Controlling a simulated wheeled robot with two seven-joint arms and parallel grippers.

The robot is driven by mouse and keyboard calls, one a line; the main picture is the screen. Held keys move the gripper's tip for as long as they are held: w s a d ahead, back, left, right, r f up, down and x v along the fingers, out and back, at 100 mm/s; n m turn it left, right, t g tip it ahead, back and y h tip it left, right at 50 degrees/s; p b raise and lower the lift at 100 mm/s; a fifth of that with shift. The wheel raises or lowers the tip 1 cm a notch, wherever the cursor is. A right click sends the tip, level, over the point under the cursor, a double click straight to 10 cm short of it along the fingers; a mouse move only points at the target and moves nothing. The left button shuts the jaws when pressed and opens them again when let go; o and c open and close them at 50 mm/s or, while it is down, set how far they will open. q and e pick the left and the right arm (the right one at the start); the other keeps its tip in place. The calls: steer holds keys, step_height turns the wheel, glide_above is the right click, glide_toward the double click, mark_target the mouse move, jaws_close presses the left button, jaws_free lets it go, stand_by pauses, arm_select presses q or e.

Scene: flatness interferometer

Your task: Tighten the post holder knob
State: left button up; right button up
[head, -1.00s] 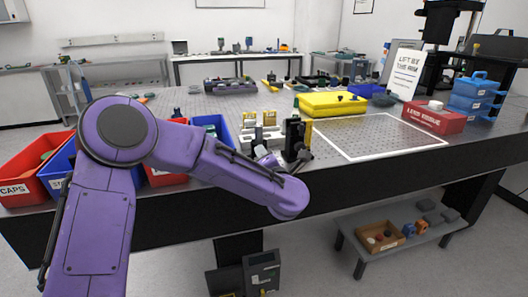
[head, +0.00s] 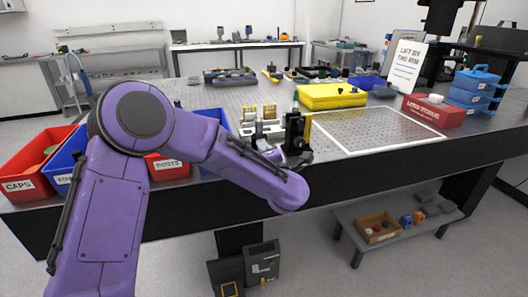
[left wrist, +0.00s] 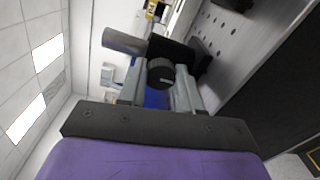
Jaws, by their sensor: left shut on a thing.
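The black post holder (head: 296,132) stands upright near the front edge of the optical table, left of the white-outlined square. In the left wrist view the black holder body (left wrist: 176,52) appears sideways, with a silver post (left wrist: 122,42) sticking out of it. Its round black knob (left wrist: 160,73) lies between the grey fingers. My left gripper (head: 270,153) reaches the holder from the front left. In the left wrist view my left gripper (left wrist: 160,84) is shut on the knob, with one finger on each side. My right gripper is out of view.
Red and blue bins (head: 29,167) line the table's front left. A yellow case (head: 331,96) lies behind the holder. A red box (head: 433,111) and blue stacked trays (head: 474,92) stand at the right. The white-outlined square (head: 368,130) is clear.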

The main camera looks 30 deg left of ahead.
arm_select(q)
steer(key=o, duration=1)
steer(key=shift+o, duration=0.2)
steer(key=b+v, duration=0.1)
steer(key=v, duration=0.9)
steer(key=shift+s+d+b, duration=0.2)
steer(key=shift+d+b, duration=0.05)
steer(key=shift+b, duration=0.05)
